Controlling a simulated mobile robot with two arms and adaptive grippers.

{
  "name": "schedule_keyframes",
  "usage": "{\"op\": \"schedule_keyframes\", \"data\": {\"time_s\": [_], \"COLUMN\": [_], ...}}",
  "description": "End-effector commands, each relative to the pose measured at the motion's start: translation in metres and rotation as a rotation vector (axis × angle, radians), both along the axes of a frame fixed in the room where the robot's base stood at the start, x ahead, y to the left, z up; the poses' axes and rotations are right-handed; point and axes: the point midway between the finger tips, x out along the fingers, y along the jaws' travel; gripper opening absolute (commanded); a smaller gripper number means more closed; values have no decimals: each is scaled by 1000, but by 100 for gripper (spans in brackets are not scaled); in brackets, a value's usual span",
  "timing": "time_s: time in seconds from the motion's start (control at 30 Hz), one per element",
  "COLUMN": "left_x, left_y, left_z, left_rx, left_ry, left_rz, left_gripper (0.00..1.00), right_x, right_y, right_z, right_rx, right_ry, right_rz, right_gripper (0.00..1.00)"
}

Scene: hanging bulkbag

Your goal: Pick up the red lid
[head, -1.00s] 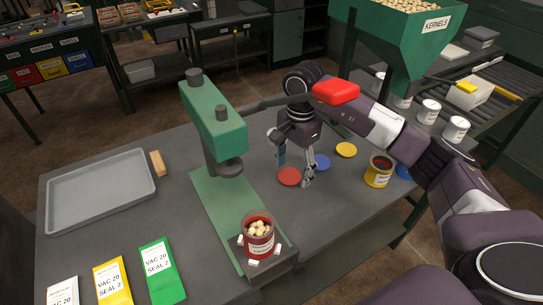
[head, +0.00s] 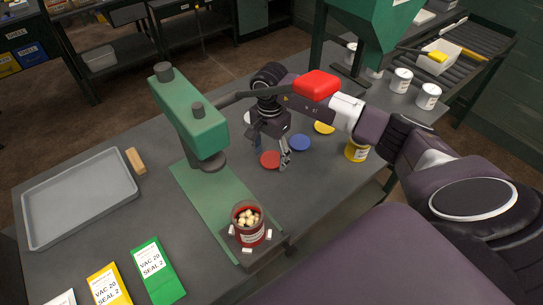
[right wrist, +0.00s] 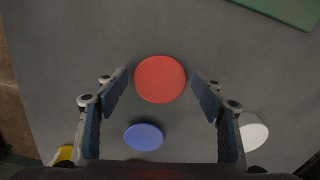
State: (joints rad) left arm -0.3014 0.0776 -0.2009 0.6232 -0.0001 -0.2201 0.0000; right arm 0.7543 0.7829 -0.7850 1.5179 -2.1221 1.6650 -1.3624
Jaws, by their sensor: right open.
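The red lid (head: 270,160) is a flat round disc lying on the grey table, right of the green press. In the right wrist view the red lid (right wrist: 160,79) lies ahead of and between my open fingertips. My right gripper (head: 272,159) is open and empty, pointing down over the lid. In the right wrist view my right gripper (right wrist: 160,80) has a finger pad on each side, apart from the lid. I cannot tell its exact height. My left gripper is not in view.
A blue lid (head: 300,143) and a yellow lid (head: 324,127) lie beside the red one. The green press (head: 190,120) stands close on the left, its red handle knob (head: 317,85) above my arm. A red can with pale kernels (head: 248,225) stands in front.

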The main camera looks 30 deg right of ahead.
Motion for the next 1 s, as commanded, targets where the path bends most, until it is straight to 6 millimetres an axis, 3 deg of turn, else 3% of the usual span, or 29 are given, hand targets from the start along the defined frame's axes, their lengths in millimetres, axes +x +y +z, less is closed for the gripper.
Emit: {"op": "schedule_keyframes", "data": {"time_s": [0.3, 0.57, 1.0], "left_x": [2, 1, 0], "left_y": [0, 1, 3], "left_z": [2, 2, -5], "left_rx": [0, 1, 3], "left_ry": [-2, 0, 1], "left_rz": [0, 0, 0], "left_gripper": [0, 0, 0], "right_x": [0, 0, 1], "right_y": [0, 0, -1], "right_z": [-9, -8, 0], "right_rx": [-1, -1, -1], "right_ry": [-1, 0, -4], "right_rz": [0, 0, 0], "right_gripper": [62, 37, 37]}}
